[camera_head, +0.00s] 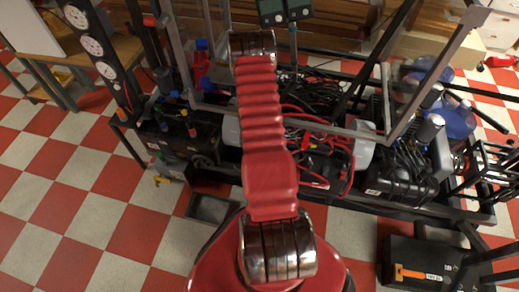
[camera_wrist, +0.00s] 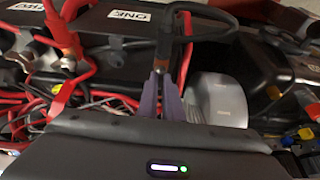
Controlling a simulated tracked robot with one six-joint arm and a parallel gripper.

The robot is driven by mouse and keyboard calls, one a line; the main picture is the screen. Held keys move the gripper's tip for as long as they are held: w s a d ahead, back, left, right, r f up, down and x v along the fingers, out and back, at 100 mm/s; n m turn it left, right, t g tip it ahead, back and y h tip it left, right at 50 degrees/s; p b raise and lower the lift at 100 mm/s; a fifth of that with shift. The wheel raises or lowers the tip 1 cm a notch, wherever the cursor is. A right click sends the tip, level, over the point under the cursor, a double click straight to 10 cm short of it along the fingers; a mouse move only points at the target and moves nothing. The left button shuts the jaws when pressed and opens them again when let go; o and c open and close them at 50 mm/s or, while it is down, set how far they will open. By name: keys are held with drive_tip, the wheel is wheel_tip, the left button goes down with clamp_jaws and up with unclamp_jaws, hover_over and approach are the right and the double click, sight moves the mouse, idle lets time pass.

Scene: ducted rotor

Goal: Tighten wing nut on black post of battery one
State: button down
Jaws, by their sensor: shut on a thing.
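In the wrist view, the black battery labelled ONE (camera_wrist: 130,14) shows at the top, with its label upside down. A post with a black cable end (camera_wrist: 163,52) stands at its near side, just beyond my fingertips. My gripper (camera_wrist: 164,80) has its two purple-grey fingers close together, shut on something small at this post. The wing nut is mostly hidden between the fingertips, and its turn on the thread cannot be told. In the head view, my red arm covers the work spot and my gripper is hidden.
A red cable with a copper-coloured fitting (camera_wrist: 70,55) lies left of my fingers. A pale rounded part (camera_wrist: 215,100) stands close on their right. Tangled red and black cables (camera_head: 320,140) fill the dark frame. Checkered floor (camera_head: 80,190) is open at the left.

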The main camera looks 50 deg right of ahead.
drive_tip(key=shift+w+a+m+g, duration=0.1)
drive_tip(key=shift+w+m+g, duration=0.2)
drive_tip(key=shift+m, duration=0.55)
drive_tip(key=shift+w+m+g, duration=0.1)
drive_tip(key=shift+m+g, duration=0.25)
drive_tip(key=shift+m, duration=0.55)
drive_tip(key=shift+w+a+m+g, duration=0.15)
drive_tip(key=shift+m+g, duration=0.2)
drive_tip(key=shift+m, duration=0.5)
drive_tip(key=shift+w+d+r+m+g, duration=0.15)
drive_tip(key=shift+m+g, duration=0.35)
drive_tip(key=shift+m, duration=0.85)
drive_tip(key=shift+w+d+f+m+g, duration=0.15)
drive_tip(key=shift+m+g, duration=0.35)
drive_tip(key=shift+m, duration=0.85)
drive_tip(key=m, duration=0.2)
drive_tip(key=m+g+y, duration=0.1)
drive_tip(key=m, duration=0.1)
drive_tip(key=shift+w+d+r, duration=0.1)
drive_tip(key=shift+w+d, duration=0.1)
drive_tip(key=shift+d+m+g+y, duration=0.15)
drive_tip(key=shift+m+g+y, duration=0.4)
drive_tip(key=shift+m, duration=1.05)
drive_tip(key=c, duration=2.2)
unclamp_jaws()
drive_tip(key=shift+o, duration=1.4)
drive_tip(key=shift+s, duration=0.2)
